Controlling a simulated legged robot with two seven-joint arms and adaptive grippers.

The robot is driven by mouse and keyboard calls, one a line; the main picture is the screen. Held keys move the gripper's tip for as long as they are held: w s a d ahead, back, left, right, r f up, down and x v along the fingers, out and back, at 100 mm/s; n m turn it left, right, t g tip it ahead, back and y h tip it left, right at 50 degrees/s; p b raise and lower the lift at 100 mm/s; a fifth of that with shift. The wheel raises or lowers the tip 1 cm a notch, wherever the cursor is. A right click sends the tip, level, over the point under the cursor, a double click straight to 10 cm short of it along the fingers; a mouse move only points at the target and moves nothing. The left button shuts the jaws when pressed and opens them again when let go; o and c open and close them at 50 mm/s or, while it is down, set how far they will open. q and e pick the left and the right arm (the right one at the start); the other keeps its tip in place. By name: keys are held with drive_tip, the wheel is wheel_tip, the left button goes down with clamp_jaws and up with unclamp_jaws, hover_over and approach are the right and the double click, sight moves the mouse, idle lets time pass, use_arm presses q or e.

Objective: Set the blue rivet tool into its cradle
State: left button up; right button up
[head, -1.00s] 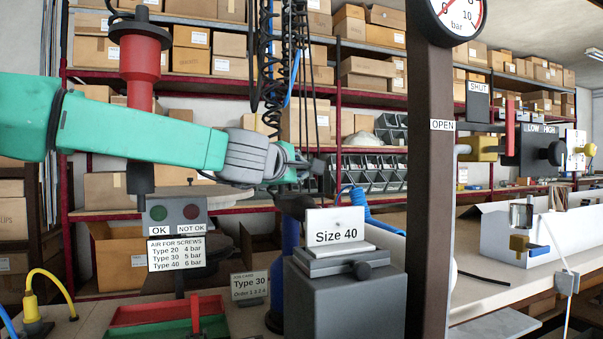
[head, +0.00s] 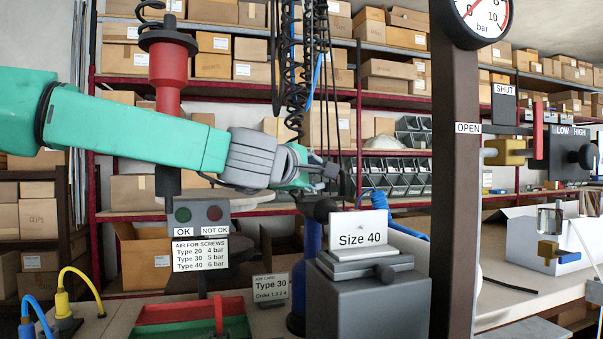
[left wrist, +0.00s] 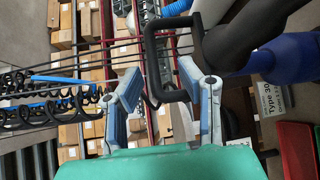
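The dark blue body (head: 313,245), apparently the rivet tool, stands upright behind the grey Size 40 block, which hides its lower part. A black part (head: 318,208) tops it. In the left wrist view, the dark blue body (left wrist: 283,62) is at upper right, with thick black parts beside it. My left gripper (head: 334,172) is above and close to its top in the head view. In the left wrist view, my left gripper (left wrist: 168,82) has its fingers spread, with a black loop (left wrist: 150,60) showing between and beyond them; contact is unclear. I cannot identify the cradle. My right gripper is out of view.
The Size 40 block (head: 362,300) stands in front of the blue body. A dark post (head: 455,190) with a gauge rises on its right. A red cylinder (head: 170,65) and coiled black hoses (head: 296,75) hang near my left arm. Red and green trays (head: 180,312) lie at front left.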

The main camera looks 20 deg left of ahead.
use_arm(q)
drive_tip(key=f+v, duration=0.1)
drive_tip(key=v, duration=0.6)
drive_tip(key=shift+s+r, duration=0.2)
drive_tip(key=shift+r, duration=0.15)
drive_tip(key=shift+a, duration=0.15)
